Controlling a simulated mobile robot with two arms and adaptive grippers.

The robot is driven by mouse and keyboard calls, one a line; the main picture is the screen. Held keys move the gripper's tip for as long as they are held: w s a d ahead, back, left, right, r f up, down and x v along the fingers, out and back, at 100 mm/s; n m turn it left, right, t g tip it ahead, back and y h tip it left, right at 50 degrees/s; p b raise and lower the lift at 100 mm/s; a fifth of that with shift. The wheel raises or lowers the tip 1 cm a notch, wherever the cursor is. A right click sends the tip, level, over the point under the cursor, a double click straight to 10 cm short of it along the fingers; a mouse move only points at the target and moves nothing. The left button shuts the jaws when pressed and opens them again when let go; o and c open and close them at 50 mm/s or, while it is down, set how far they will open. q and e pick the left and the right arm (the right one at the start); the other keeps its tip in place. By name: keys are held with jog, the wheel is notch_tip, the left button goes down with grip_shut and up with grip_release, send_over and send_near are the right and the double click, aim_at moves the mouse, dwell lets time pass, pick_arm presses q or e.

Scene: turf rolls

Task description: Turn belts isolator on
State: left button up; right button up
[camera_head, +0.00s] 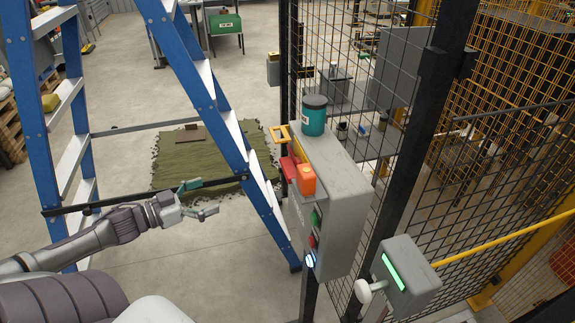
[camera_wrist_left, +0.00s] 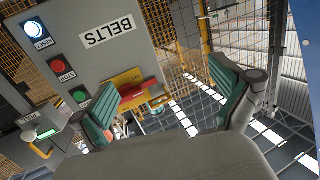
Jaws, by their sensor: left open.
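A grey control box (camera_head: 345,190) stands on a post right of centre in the head view. In the left wrist view the box (camera_wrist_left: 105,15) is labelled BELTS and shows a lit RESET button (camera_wrist_left: 34,28), a red STOP button (camera_wrist_left: 55,63) and a green button (camera_wrist_left: 80,95). The isolator shows there as a red handle (camera_wrist_left: 140,91) on a yellow plate (camera_wrist_left: 122,77); whether it is on or off I cannot tell. My left gripper (camera_head: 205,197) is open and empty, left of the box and apart from it.
A blue stepladder (camera_head: 190,75) stands beside my left arm, its right leg close to the box. A teal can (camera_head: 313,117) sits on the box. A smaller box with a green light (camera_head: 395,270) and mesh fencing (camera_head: 480,190) stand at right. Green turf (camera_head: 220,160) lies beyond.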

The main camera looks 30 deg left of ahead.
aim_at(283, 170)
pick_arm(q)
jog(key=w+d+r+m+g+h, duration=0.1)
jog(key=d+r+m+g+h, duration=0.15)
jog(key=d+r+h, duration=0.5)
jog(key=shift+m+t+y, duration=0.25)
jog(key=shift+m+y, duration=0.1)
jog(key=shift+y, duration=0.6)
jog(key=x, duration=0.4)
jog(key=r+x, duration=0.1)
jog(key=x, duration=0.3)
jog(key=d+b+x, duration=0.1)
jog(key=x, duration=0.3)
jog(key=shift+s+d+r, duration=0.1)
jog(key=shift+s+r, duration=0.1)
jog(key=shift+r, duration=0.2)
jog(key=shift+x, duration=0.95)
pick_arm(e)
jog(key=shift+d+f, duration=0.15)
jog(key=shift+f, duration=0.2)
pick_arm(q)
jog(key=shift+f, duration=0.1)
pick_arm(e)
jog(key=shift+d, duration=0.15)
pick_arm(q)
jog(key=shift+c, duration=0.7)
jog(key=c, duration=0.9)
jog(key=shift+o, duration=0.2)
pick_arm(e)
jog(key=shift+w, duration=0.1)
